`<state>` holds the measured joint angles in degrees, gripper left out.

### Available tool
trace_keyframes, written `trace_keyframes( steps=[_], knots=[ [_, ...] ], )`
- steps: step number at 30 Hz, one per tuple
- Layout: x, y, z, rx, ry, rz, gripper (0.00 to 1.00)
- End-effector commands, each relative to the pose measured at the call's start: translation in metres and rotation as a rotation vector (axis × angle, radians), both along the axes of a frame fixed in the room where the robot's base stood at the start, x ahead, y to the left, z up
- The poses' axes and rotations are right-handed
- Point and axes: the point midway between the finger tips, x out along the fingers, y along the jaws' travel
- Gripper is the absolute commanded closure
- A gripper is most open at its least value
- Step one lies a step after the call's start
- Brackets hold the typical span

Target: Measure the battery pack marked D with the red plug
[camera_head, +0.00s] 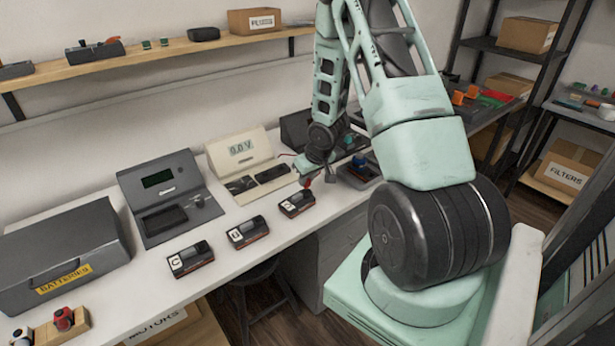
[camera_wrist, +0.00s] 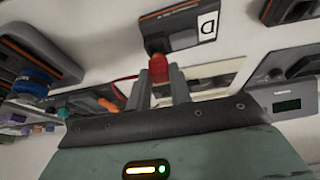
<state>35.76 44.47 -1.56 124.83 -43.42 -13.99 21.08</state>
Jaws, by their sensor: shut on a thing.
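The battery pack marked D (camera_wrist: 180,27) is dark grey with a white label, and lies straight ahead of my fingers in the wrist view. In the head view it is the rightmost pack (camera_head: 297,203) in a front row of three. My gripper (camera_wrist: 158,82) is shut on the red plug (camera_wrist: 158,67), whose tip points at the pack's near end. I cannot tell whether the tip touches the pack. In the head view my gripper (camera_head: 307,180) is low over the bench just behind the pack. The cream meter (camera_head: 240,152) reads 0.0 V.
Two more packs, a middle one (camera_head: 247,232) and one marked C (camera_head: 190,259), lie to the left. A grey device (camera_head: 168,196) and a batteries case (camera_head: 62,252) stand further left. Dark equipment (camera_head: 360,172) stands close right of my gripper.

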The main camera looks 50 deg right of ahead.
Motion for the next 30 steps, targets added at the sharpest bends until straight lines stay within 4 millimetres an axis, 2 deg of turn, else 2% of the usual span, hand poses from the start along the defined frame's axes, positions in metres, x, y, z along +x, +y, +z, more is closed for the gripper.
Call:
trace_keyframes(
  steps=[30],
  knots=[
    [0.0001,0.0000,-0.0081,0.000,-0.001,-0.001,1.00]
  ],
)
